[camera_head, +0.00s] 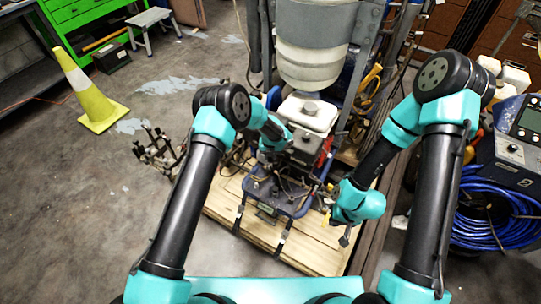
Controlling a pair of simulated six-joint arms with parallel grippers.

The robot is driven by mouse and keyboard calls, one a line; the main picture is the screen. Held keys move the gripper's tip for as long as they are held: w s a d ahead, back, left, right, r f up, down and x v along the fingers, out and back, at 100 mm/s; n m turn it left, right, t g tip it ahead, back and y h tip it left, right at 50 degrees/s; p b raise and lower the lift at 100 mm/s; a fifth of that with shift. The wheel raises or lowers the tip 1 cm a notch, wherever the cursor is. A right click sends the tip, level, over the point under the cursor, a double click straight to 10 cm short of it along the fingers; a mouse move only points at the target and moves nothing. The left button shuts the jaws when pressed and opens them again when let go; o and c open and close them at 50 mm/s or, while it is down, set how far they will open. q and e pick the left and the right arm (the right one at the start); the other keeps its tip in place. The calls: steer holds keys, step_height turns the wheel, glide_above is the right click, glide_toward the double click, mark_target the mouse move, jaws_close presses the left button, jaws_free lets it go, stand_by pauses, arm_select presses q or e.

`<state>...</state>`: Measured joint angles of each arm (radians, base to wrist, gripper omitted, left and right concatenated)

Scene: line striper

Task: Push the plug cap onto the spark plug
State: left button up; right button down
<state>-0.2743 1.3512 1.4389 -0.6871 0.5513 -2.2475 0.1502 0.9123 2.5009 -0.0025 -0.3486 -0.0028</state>
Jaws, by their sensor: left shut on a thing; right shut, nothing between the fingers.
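The line striper's engine (308,115), with a white top and a red side, stands on a blue frame (290,205) in the middle of the camera_head view. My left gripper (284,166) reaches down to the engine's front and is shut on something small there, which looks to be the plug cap. The cap and the spark plug are too small and too hidden by my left wrist to make out, so I cannot tell whether they touch. My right gripper (345,238) is shut and empty, low to the right of the blue frame and apart from the engine.
The machine stands on a wooden pallet (310,248). A white paint container (313,55) and upright grey posts rise behind the engine. A coiled blue hose (497,217) lies at the right. A yellow cone (88,95) stands on open floor at the left.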

arm_select(q)
steer(key=shift+r, duration=0.25)
stand_by(0.3)
steer(key=o, duration=1.3)
steer(key=shift+r, duration=0.15)
steer(key=shift+s+r, duration=0.1)
steer(key=shift+r, duration=3.25)
